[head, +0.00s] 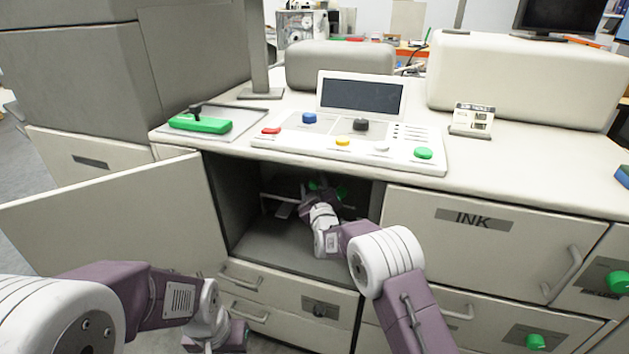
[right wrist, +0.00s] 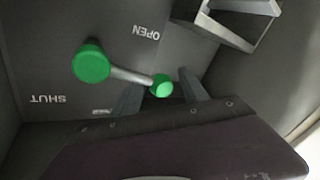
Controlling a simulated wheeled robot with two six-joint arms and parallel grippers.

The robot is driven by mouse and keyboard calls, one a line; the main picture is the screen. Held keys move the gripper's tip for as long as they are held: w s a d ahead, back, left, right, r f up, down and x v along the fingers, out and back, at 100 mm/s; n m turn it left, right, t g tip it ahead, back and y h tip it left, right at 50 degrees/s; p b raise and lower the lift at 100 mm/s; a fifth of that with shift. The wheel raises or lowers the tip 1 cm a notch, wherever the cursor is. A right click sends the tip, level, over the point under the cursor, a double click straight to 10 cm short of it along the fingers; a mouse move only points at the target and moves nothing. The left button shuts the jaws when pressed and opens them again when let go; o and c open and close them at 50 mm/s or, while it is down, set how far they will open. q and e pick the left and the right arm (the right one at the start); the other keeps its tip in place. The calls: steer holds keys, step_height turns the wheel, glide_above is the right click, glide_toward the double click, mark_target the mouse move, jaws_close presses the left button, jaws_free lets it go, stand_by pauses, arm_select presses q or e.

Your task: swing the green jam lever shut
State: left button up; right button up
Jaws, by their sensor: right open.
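The green jam lever (right wrist: 125,73) is inside the dark open compartment. In the right wrist view it has a large green ball (right wrist: 90,63), a grey rod and a smaller green end (right wrist: 160,87). The large ball lies between the printed words OPEN and SHUT. My right gripper (right wrist: 160,90) is open, its fingers on either side of the smaller green end; I cannot tell whether they touch it. In the head view my right gripper (head: 320,187) reaches into the compartment and partly hides the lever. My left gripper (head: 228,343) is low, outside the cabinet; its fingers are unclear.
The compartment door (head: 115,215) stands open to the left. A closed INK panel (head: 480,240) is to the right, with drawers (head: 290,300) below. A control panel (head: 350,140) is on the counter above. A grey bracket (right wrist: 240,20) is near the lever.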

steer(key=shift+w, duration=0.4)
steer(key=shift+s, duration=0.1)
jaws_close()
steer(key=shift+f, duration=0.1)
